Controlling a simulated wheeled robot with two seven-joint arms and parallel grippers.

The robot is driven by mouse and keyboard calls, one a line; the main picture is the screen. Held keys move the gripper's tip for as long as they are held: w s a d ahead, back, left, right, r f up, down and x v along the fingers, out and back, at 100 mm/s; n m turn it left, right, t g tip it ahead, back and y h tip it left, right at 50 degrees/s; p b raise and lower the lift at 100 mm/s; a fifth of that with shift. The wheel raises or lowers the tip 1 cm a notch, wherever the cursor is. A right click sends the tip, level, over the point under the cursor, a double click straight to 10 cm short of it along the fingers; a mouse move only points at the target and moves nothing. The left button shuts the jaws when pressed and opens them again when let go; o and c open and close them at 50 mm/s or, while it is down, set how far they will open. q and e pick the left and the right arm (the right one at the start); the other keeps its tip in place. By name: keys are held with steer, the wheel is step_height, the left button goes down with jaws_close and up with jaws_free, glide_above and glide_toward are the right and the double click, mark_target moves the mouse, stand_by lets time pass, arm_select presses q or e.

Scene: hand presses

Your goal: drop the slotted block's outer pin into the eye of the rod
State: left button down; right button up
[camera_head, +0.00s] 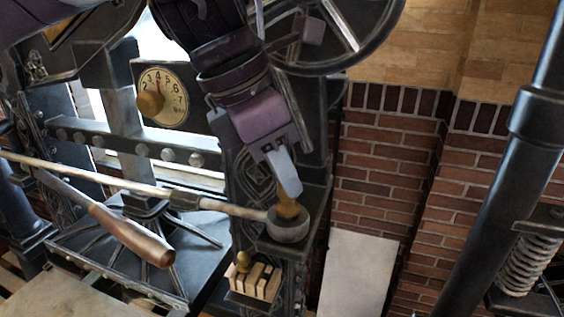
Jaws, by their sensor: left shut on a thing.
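My left gripper (287,183) comes down from the top and is shut on a brass-coloured pin (288,207). The pin's lower end overlaps the round grey eye (289,229) at the right end of the long pale rod (130,184). I cannot tell how deep the pin sits in the eye. The pale slotted block (262,282) is on a small ledge below the eye, with another brass knob (243,260) at its left end. The gripper fingers hide the pin's upper part. My right gripper is not in view.
A wooden-handled lever (125,232) slants below the rod. A dial (163,98) is on the dark press frame, and a spoked wheel (325,35) is behind my arm. A dark column (490,180) with a spring stands at right, before a brick wall.

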arm_select(q)
steer(key=c, duration=0.5)
jaws_free()
stand_by(0.7)
steer(key=shift+r+p, duration=0.8)
steer(key=shift+r, duration=1.7)
